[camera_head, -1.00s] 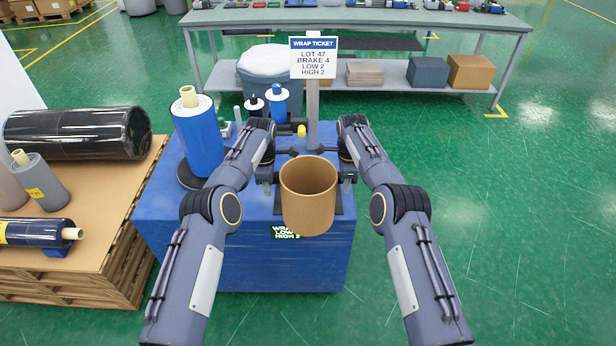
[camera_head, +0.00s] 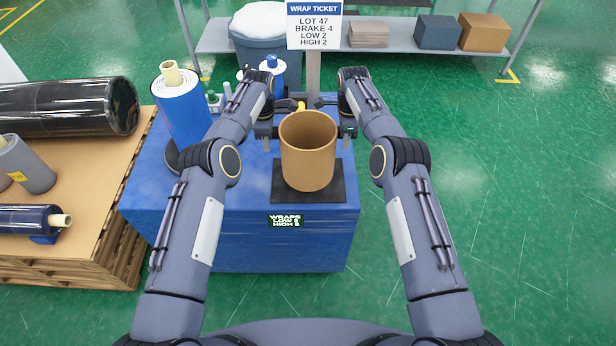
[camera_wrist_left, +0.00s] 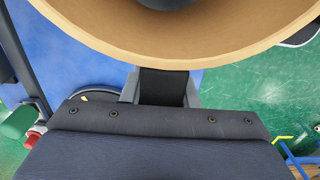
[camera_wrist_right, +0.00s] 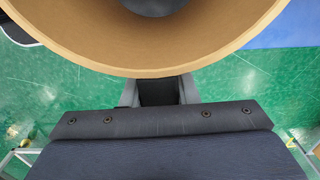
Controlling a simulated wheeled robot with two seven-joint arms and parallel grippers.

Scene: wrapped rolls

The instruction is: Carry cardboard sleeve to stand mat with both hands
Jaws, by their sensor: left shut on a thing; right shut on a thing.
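The cardboard sleeve (camera_head: 308,160) is a brown open tube, upright between my two grippers in the head view. It appears over the dark stand mat (camera_head: 332,188) on the blue wrapped block; I cannot tell whether its base touches the mat. My left gripper (camera_head: 275,140) is shut on its left side and my right gripper (camera_head: 343,138) is shut on its right side. The sleeve's rim also shows in the left wrist view (camera_wrist_left: 160,50) and the right wrist view (camera_wrist_right: 150,60). The fingertips are largely hidden by the sleeve in both wrist views.
A blue film roll (camera_head: 186,108) stands at the block's left. The wrap ticket sign (camera_head: 314,27) is on a post behind the sleeve. A pallet (camera_head: 75,210) with a black roll (camera_head: 70,107) is at left. The floor at right is clear.

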